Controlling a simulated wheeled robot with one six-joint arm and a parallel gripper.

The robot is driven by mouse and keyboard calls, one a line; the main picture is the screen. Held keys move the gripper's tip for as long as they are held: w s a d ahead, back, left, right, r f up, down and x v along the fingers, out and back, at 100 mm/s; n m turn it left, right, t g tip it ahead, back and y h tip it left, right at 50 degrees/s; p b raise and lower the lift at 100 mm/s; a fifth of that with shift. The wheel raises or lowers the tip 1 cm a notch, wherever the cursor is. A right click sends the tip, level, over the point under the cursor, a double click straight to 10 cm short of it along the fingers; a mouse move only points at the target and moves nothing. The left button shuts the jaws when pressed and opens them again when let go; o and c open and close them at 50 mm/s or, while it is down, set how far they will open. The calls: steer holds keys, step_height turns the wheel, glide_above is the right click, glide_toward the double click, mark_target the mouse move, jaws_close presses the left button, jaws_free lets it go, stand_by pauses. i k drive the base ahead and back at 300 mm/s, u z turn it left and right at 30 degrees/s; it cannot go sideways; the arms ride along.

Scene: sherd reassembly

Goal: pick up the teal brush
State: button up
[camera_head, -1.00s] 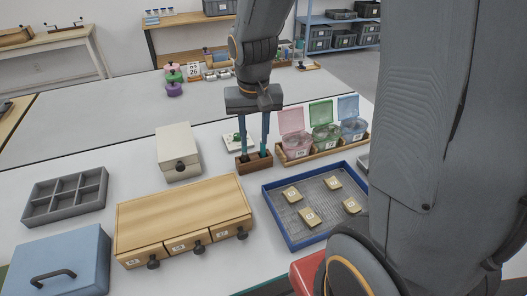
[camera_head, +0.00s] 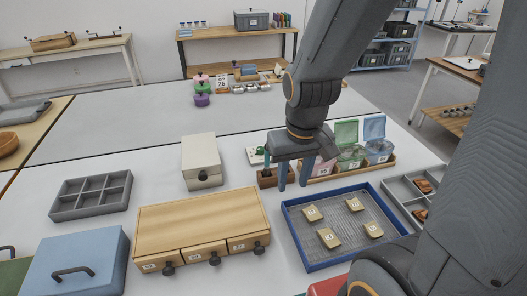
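A small brown wooden holder (camera_head: 266,181) stands on the white table near the middle. A thin teal upright piece (camera_head: 267,159) shows just above it, to the left of my gripper; it looks like the teal brush, but most of it is hidden or too small to make out. My gripper (camera_head: 293,184) points down at the right side of the holder. Its two fingers are apart, with nothing visible between them. The gripper body hides part of the holder's surroundings.
Pink, green and blue lidded boxes (camera_head: 351,158) stand in a wooden tray behind right of my gripper. A blue-rimmed tray (camera_head: 296,232) with several tan sherds lies in front. A wooden drawer unit (camera_head: 200,221) and a cream box (camera_head: 202,157) stand left.

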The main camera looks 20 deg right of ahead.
mark_target(266, 172)
steer(key=z, duration=1.5)
steer(key=k, duration=1.05)
steer(key=u, duration=1.5)
steer(key=i, duration=0.45)
steer(key=z, duration=0.05)
